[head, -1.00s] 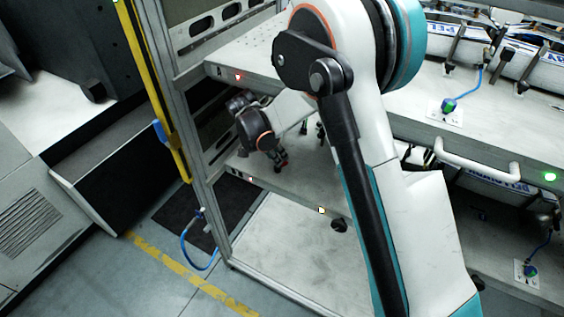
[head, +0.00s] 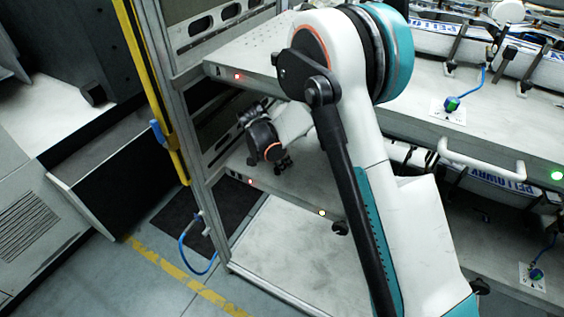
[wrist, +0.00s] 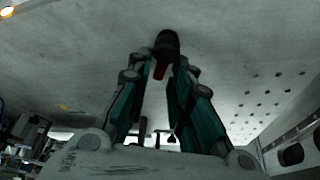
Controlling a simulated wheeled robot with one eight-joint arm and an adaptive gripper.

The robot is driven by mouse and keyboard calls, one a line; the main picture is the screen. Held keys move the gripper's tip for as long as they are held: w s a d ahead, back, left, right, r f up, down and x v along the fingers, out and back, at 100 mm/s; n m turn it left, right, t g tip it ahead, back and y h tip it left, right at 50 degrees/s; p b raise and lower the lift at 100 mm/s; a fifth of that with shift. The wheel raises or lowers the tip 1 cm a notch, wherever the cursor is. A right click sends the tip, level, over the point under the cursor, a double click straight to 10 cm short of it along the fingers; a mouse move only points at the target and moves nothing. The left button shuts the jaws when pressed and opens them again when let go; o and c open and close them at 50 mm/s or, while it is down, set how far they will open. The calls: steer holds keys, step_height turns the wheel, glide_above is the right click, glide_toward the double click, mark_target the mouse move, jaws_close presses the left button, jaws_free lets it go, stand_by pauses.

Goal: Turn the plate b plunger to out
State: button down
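The plate b plunger (wrist: 166,42) shows in the wrist view as a dark round knob with a red part below it, against a grey plate. My gripper (wrist: 161,73) has its two teal fingers drawn close together, their tips on either side of the red part. It looks shut on the plunger, though contact is hard to see. In the head view my gripper (head: 284,164) is low between the upper plate marked A (head: 220,62) and the lower plate (head: 310,190). The plunger is not clear there, and my arm covers part of the lower plate.
The metal side frame (head: 203,165) stands left of my gripper. A white handle (head: 480,165) and a blue hose (head: 185,250) stick out.

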steer(key=shift+n, duration=0.4)
steer(key=n, duration=0.1)
steer(key=n+t, duration=0.1)
steer(key=shift+w+a+n+y+b, duration=0.2)
steer(key=shift+n+y+b, duration=0.1)
steer(key=shift+n+y, duration=0.1)
steer(key=n, duration=0.1)
steer(key=n+y, duration=0.1)
steer(key=n, duration=0.2)
steer(key=shift+w+a+t+y+b, duration=0.15)
steer(key=shift+a+t+y+b, duration=0.15)
steer(key=shift+t+y+b, duration=0.1)
steer(key=n, duration=0.1)
steer(key=n+y, duration=0.1)
steer(key=n, duration=0.3)
steer(key=shift+a+y, duration=0.3)
steer(key=shift+a, duration=0.05)
steer(key=shift+a+n+y+b, duration=0.2)
steer(key=shift+n+y, duration=0.2)
steer(key=shift+n, duration=0.65)
steer(key=shift+a+n+y+b, duration=0.2)
steer(key=shift+n+y, duration=0.2)
steer(key=shift+n, duration=0.65)
steer(key=c, duration=1.7)
jaws_free()
